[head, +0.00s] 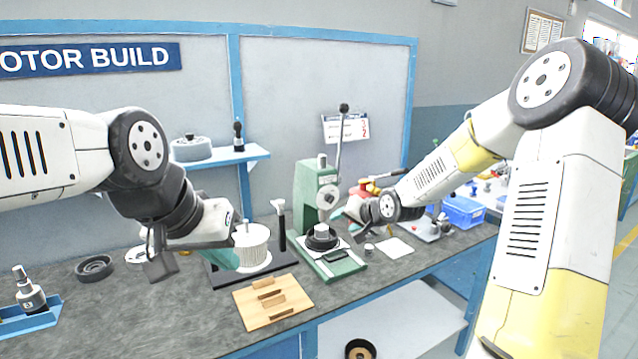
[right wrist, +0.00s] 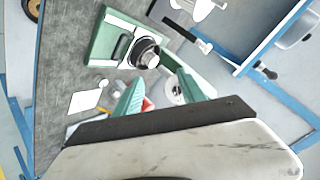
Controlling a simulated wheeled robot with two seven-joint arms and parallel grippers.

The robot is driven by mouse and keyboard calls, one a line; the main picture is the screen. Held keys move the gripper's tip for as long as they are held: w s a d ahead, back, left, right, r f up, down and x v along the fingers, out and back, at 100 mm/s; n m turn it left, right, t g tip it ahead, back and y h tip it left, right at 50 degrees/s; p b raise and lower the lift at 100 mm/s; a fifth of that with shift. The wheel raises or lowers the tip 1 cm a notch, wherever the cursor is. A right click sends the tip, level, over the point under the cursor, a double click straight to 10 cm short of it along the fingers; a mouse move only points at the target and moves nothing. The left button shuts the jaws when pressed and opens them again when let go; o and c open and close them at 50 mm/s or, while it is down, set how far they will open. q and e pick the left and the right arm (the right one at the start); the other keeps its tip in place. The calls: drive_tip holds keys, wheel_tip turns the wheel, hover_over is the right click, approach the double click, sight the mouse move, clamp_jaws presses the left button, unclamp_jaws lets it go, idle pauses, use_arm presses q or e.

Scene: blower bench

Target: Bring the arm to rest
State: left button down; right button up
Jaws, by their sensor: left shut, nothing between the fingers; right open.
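My left gripper (head: 225,260) is shut and empty, its teal fingers low over the bench beside a white ribbed cylinder (head: 254,240) on a black base; whether they touch it I cannot tell. My right gripper (head: 340,213) is near the green press (head: 312,190), above the bench. In the right wrist view its two teal fingers (right wrist: 155,76) are spread apart with nothing held between them. The press's green base, with a dark round part (head: 322,238) on it, shows beyond the fingertips in that view (right wrist: 108,38).
A wooden block holder (head: 250,318) lies at the bench front. A black ring (head: 95,267) and a blue tray (head: 38,318) are at the left. A white square (head: 395,247) and a blue bin (head: 463,212) are at the right. A shelf (head: 225,158) hangs behind.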

drive_tip(key=s+d+r+n+g+h, duration=0.1)
drive_tip(key=s+d+r+h, duration=0.15)
drive_tip(key=s+r, duration=0.4)
drive_tip(key=s+d+r+n+g+h, duration=0.1)
drive_tip(key=s+d+r+n+h, duration=0.15)
drive_tip(key=s, duration=0.75)
drive_tip(key=s+d+r+g+y, duration=0.1)
drive_tip(key=s+r+y, duration=0.1)
drive_tip(key=s, duration=1.6)
drive_tip(key=shift+r+g, duration=0.3)
drive_tip(key=shift+r, duration=0.35)
drive_tip(key=shift+d+n, duration=0.1)
drive_tip(key=shift+n, duration=0.15)
